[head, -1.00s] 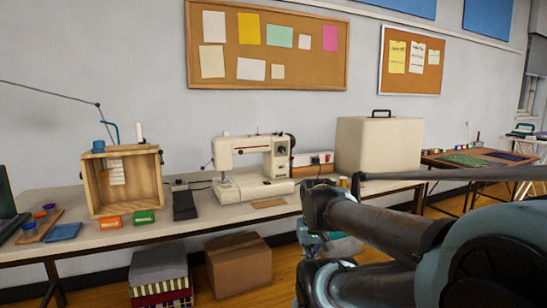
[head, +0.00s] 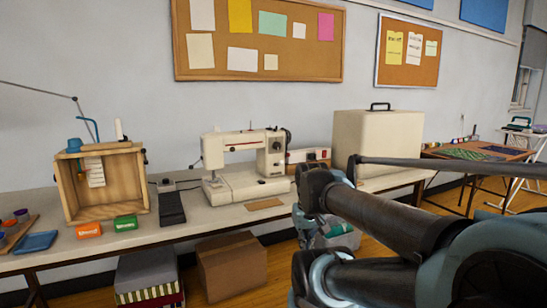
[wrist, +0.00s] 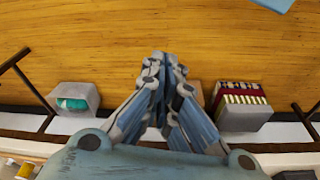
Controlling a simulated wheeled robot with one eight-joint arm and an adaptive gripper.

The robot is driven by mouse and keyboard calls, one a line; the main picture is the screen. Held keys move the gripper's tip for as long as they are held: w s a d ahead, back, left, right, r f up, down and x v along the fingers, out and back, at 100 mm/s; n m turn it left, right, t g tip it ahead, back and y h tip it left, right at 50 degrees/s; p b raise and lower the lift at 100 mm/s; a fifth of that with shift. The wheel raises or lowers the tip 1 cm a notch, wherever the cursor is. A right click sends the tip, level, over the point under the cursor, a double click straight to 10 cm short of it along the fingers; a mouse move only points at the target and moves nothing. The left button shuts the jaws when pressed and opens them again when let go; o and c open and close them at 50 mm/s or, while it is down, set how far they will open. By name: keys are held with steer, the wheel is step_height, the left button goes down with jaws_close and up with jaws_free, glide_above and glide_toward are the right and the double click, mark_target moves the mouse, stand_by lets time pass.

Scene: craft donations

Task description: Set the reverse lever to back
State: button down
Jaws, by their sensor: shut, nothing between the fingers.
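The white sewing machine (head: 243,165) stands on the long table in the head view, with a dark handwheel at its right end. Its reverse lever is too small to make out, so its setting cannot be told. My gripper (wrist: 165,62) shows in the wrist view, its blue fingers shut together and empty over the wooden floor. It is away from the machine, which is not in the wrist view.
The long table (head: 205,222) also holds a wooden crate (head: 75,205), a black foot pedal (head: 171,208), small orange and green boxes, and a cream case (head: 375,145). A cardboard box (head: 232,268) and a striped box (head: 150,280) are below.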

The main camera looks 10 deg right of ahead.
steer(key=w+a+r+n+h, duration=0.1)
steer(key=w+r+n, duration=0.2)
steer(key=w+r, duration=0.95)
steer(key=w+a+r+n+h, duration=0.1)
steer(key=w+a+r+n, duration=0.1)
steer(key=w+r, duration=1.1)
steer(key=w+a+n+t+h, duration=0.1)
steer(key=w+a, duration=0.3)
steer(key=w, duration=1.1)
steer(key=shift+w+r+n, duration=0.3)
steer(key=shift+w+n, duration=0.1)
steer(key=shift+n, duration=0.4)
steer(key=shift+f, duration=0.1)
glide_toward(279, 163)
steer(key=w+f, duration=0.4)
steer(key=f, duration=0.1)
steer(key=shift+d+f, duration=0.15)
steer(key=shift+d, duration=0.15)
